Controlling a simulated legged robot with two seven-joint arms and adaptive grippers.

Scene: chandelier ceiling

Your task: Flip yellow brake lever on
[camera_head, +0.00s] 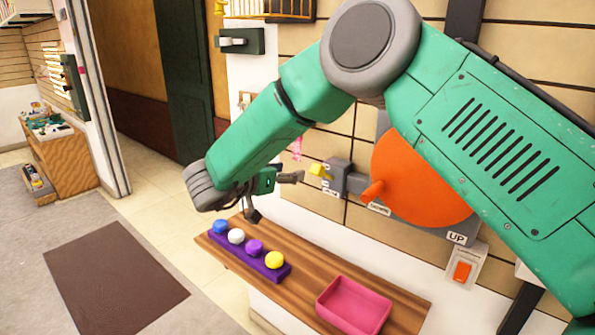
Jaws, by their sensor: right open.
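The yellow brake lever (319,170) is a small yellow handle on a grey wall-mounted box (341,176), right of the picture's centre. It sticks out to the left of the box. My right gripper (275,197) is open and empty, a little left of the lever and below it in the picture. One finger points right towards the lever and the other points down over the shelf. A gap shows between the upper fingertip and the lever. My left gripper is not in view.
An orange disc (425,180) with a handle is on the wall right of the lever, partly behind my arm. Below is a wooden shelf (312,268) with a purple strip of coloured knobs (255,247) and a pink tray (353,305). An orange switch (462,272) is at right.

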